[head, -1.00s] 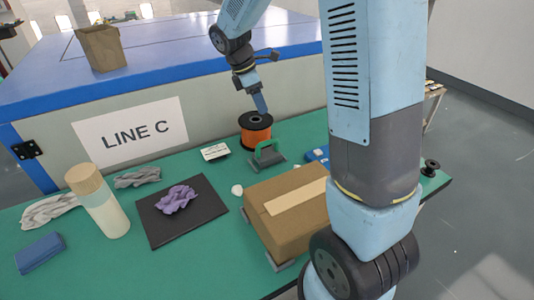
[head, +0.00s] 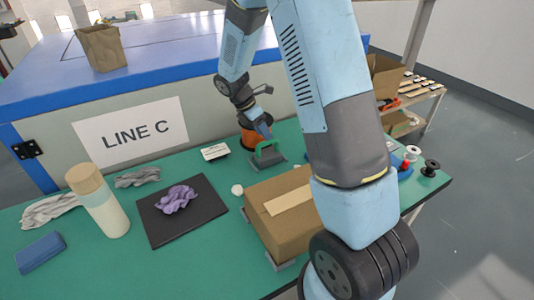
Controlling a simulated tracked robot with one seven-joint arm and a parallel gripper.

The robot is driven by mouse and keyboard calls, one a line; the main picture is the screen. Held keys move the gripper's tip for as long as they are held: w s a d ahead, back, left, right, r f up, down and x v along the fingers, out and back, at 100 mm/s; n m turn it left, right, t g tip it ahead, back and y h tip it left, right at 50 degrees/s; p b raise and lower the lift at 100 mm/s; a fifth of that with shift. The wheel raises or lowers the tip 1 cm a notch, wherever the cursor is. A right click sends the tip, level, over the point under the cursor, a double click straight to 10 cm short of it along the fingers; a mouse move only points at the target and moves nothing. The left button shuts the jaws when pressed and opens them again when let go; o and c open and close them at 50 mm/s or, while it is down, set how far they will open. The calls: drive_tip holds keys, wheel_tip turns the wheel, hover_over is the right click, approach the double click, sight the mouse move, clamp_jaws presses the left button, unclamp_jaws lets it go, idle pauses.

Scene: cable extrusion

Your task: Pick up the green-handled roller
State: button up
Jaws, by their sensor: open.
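The green-handled roller (head: 268,153) stands on the green table behind the cardboard box, its green arched handle up over a grey base. My gripper (head: 265,133) is pointed down just above and behind the handle. It appears empty; the gap between its fingers is too small to make out. I cannot tell whether the fingertips touch the handle.
An orange spool (head: 248,139) stands just behind the roller, partly hidden by my gripper. A taped cardboard box (head: 282,228) is in front of it. A small white card (head: 215,152) lies to the left. Small spools (head: 430,168) stand at the right table edge.

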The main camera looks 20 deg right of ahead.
sight(268, 143)
drive_tip(key=shift+x, duration=3)
drive_tip(key=shift+a+f, duration=0.1)
drive_tip(key=shift+a, duration=0.05)
drive_tip(key=shift+c, duration=0.3)
clamp_jaws()
